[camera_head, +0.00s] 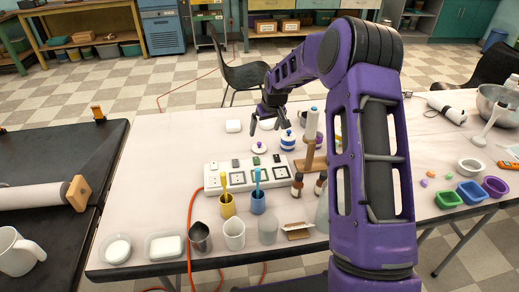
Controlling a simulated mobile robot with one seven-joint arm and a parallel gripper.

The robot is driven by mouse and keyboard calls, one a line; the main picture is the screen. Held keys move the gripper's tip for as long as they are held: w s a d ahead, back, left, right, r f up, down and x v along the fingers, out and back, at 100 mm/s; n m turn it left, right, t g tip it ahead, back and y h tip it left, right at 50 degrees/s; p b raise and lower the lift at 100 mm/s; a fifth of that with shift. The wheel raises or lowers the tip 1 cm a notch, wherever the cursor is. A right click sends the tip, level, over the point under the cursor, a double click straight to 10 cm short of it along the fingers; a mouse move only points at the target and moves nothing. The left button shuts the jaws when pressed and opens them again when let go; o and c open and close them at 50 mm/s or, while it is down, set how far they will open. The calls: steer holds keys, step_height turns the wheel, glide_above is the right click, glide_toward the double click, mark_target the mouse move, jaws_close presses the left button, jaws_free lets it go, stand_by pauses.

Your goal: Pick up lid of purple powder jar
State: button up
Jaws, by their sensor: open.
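A small round white lid with a purple knob (259,148) shows on the table, left of a white-and-blue striped jar (288,139). Whether it lies flat on the table or tops a low jar is too small to tell. My gripper (266,122) is open, with its fingers pointing down, above and behind the lid in the picture. A round white item (267,125) shows partly between the fingers and is mostly hidden. I see nothing held. The fingers appear apart from the lid.
A white power strip (247,174) lies in front of the lid. A wooden stand (313,152) with a white cylinder is to the right. A yellow cup (227,205) and a blue cup (257,201) stand nearer.

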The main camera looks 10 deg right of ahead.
glide_above(260, 145)
steer(key=s, duration=0.2)
steer(key=f, duration=0.4)
steer(key=shift+w+d+f, duration=0.25)
steer(key=shift+d+f, duration=0.1)
steer(key=shift+f, duration=0.05)
steer(key=shift+s+b+x, duration=0.15)
steer(key=shift+b+x, duration=0.05)
steer(key=shift+x, duration=1.1)
steer(key=shift+s+b+x, duration=0.15)
steer(key=shift+b+x, duration=0.05)
steer(key=shift+x, duration=1.15)
steer(key=shift+a+f, duration=0.1)
steer(key=shift+c, duration=0.3)
steer(key=c, duration=1.3)
steer(key=shift+o, duration=0.2)
